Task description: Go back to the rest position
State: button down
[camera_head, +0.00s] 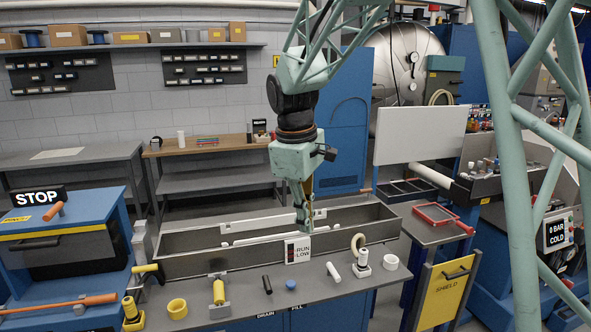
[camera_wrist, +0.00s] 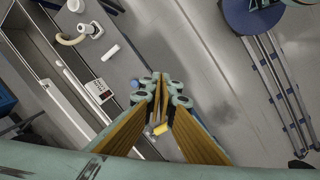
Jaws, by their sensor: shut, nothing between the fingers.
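My gripper (camera_head: 304,222) hangs pointing down over the long grey trough (camera_head: 190,262) on the bench, just behind the white RUN/LOW sign (camera_head: 297,251). In the wrist view its fingers (camera_wrist: 162,82) meet at their tips and hold nothing. The sign (camera_wrist: 97,91) lies left of the fingertips in that view. How high the fingertips are above the trough is hard to tell.
On the bench front stand a yellow ring (camera_head: 177,308), a blue cap (camera_head: 291,285), a white cylinder (camera_head: 333,272) and a white valve with a curved hose (camera_head: 361,262). A white panel (camera_head: 420,135) stands behind right. A green lattice post (camera_head: 505,170) is at the right.

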jog(key=s+d+r+m+t+b, duration=0.1)
jog(key=s+d+r+m, duration=0.2)
jog(key=s+d, duration=0.5)
jog(key=s+d+r+m+b, duration=0.2)
jog(key=s+d+r+m, duration=0.15)
jog(key=s, duration=0.75)
jog(key=s+d+f+m+b, duration=0.1)
jog(key=s+d+f+m, duration=0.1)
jog(key=s, duration=0.9)
jog(key=s+d+f+m+t+y+b, duration=0.1)
jog(key=s+d+m, duration=0.3)
jog(key=s, duration=0.8)
jog(key=shift+d+f+t+b, duration=0.3)
jog(key=shift+d+f, duration=0.15)
jog(key=shift+f, duration=0.45)
